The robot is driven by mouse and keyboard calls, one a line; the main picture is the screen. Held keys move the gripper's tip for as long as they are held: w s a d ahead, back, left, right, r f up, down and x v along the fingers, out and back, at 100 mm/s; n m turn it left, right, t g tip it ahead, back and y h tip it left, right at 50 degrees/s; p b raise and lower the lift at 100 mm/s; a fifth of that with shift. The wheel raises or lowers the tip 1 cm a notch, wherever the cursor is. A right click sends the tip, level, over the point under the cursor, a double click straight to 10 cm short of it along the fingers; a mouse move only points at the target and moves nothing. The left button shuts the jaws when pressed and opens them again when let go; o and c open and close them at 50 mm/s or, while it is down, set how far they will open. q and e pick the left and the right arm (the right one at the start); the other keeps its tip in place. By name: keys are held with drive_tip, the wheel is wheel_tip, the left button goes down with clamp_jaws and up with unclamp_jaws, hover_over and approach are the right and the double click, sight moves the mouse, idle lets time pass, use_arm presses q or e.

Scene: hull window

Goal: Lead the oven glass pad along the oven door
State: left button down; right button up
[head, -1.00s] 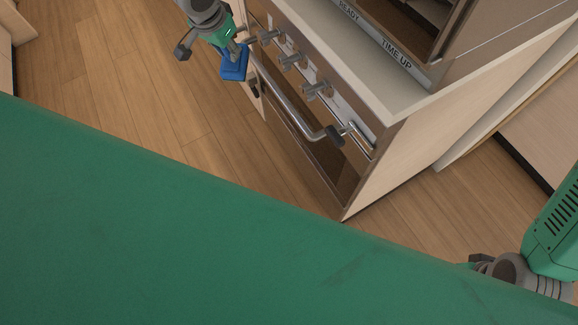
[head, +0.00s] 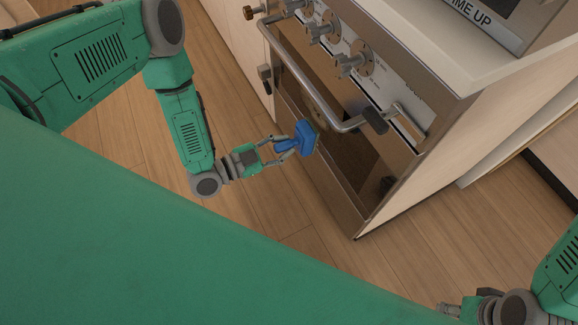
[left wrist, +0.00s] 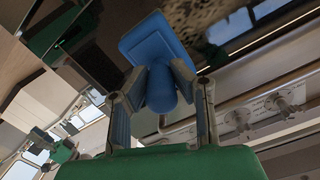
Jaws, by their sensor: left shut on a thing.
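The blue pad (head: 306,138) has a flat rectangular face and a rounded handle. My left gripper (head: 284,147) is shut on its handle, and the pad's face is turned to the oven door (head: 345,165). The pad is at the left part of the dark door glass, below the door's bar handle (head: 310,95). In the left wrist view the pad (left wrist: 150,45) stands out beyond the fingers, close to a dark reflecting surface. I cannot tell whether it touches the glass. My right gripper (head: 450,309) is at the lower right, far from the oven; its fingers are too small to read.
Several knobs (head: 322,28) stick out above the bar handle on the oven front. A counter top (head: 440,55) with a "TIME UP" panel lies above. Bare wooden floor (head: 270,205) lies in front of the oven. My green body fills the lower left.

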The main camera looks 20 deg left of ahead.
sight(294, 136)
use_arm(q)
drive_tip(key=shift+s+d+f+t+h+b, duration=0.15)
drive_tip(key=shift+s+d+f+t+b, duration=0.05)
drive_tip(key=shift+s+d+f, duration=0.35)
drive_tip(key=shift+s+d+f+t+h+b, duration=0.2)
drive_tip(key=shift+s+d+f, duration=0.1)
drive_tip(key=shift+s+d, duration=0.25)
drive_tip(key=x, duration=0.4)
drive_tip(key=shift+w+a+b, duration=0.1)
drive_tip(key=shift+a+b, duration=0.05)
drive_tip(key=shift+b, duration=0.2)
drive_tip(key=w+a, duration=0.3)
drive_tip(key=shift+w+a+r+b, duration=0.1)
drive_tip(key=shift+w+a+b, duration=0.25)
drive_tip(key=shift+b, duration=0.05)
drive_tip(key=w+a+b, duration=0.4)
drive_tip(key=w+a, duration=0.4)
drive_tip(key=a, duration=0.4)
drive_tip(key=shift+w, duration=0.35)
use_arm(e)
wheel_tip(294, 136, down, 7)
drive_tip(key=shift+a, duration=0.4)
